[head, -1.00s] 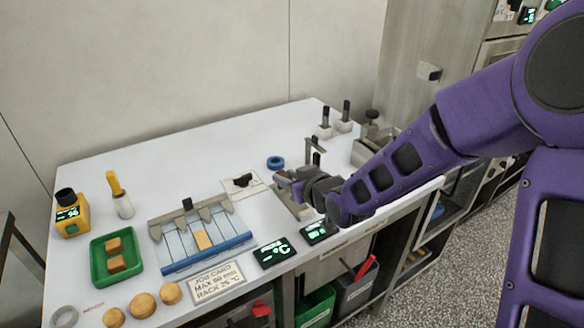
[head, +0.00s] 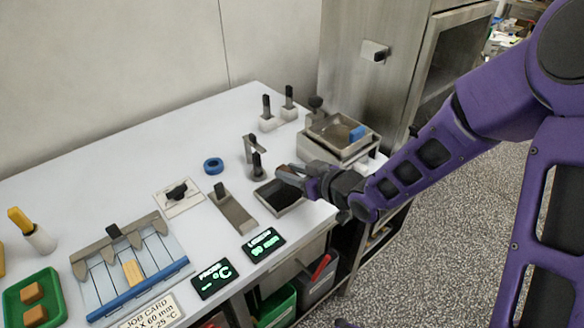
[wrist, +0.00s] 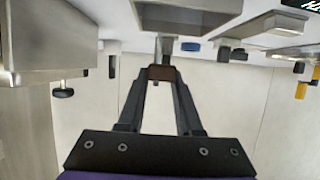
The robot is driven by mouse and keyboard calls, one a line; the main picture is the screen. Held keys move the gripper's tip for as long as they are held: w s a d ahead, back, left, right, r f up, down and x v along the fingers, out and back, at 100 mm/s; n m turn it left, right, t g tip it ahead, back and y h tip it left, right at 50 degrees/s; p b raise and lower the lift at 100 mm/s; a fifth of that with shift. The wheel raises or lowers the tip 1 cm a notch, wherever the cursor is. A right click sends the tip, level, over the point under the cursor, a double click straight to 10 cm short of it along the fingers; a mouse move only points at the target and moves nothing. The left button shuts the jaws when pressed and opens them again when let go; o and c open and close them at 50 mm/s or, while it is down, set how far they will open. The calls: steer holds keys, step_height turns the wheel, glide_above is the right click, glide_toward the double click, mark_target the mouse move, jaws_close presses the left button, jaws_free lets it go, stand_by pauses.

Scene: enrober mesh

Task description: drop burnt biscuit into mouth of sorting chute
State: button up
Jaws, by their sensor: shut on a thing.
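My gripper (head: 288,174) is shut on the burnt biscuit. In the wrist view the burnt biscuit (wrist: 161,73) is a small dark brown block pinched between the fingertips (wrist: 161,72). In the head view the burnt biscuit (head: 289,178) shows as a dark piece at the finger ends. The mouth of the sorting chute appears to be the dark square steel-rimmed opening (head: 280,199) in the worktop. My gripper is above its back right edge in the head view. The opening also shows at the top of the wrist view (wrist: 188,17). The exact height between biscuit and opening is unclear.
A steel box with a pan (head: 342,132) stands right of my gripper. A dark-topped post (head: 258,165) and bracket (head: 250,146) stand just left. A long steel plate (head: 232,216) lies left of the opening. Two displays (head: 263,243) are in front. The back left worktop is clear.

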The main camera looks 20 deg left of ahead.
step_height(320, 180, down, 5)
steer(key=b, duration=0.3)
steer(key=shift+f+b, duration=0.2)
steer(key=shift+b, duration=0.2)
steer(key=o, duration=1.1)
steer(key=shift+c, duration=0.2)
steer(key=shift+d+r, duration=0.1)
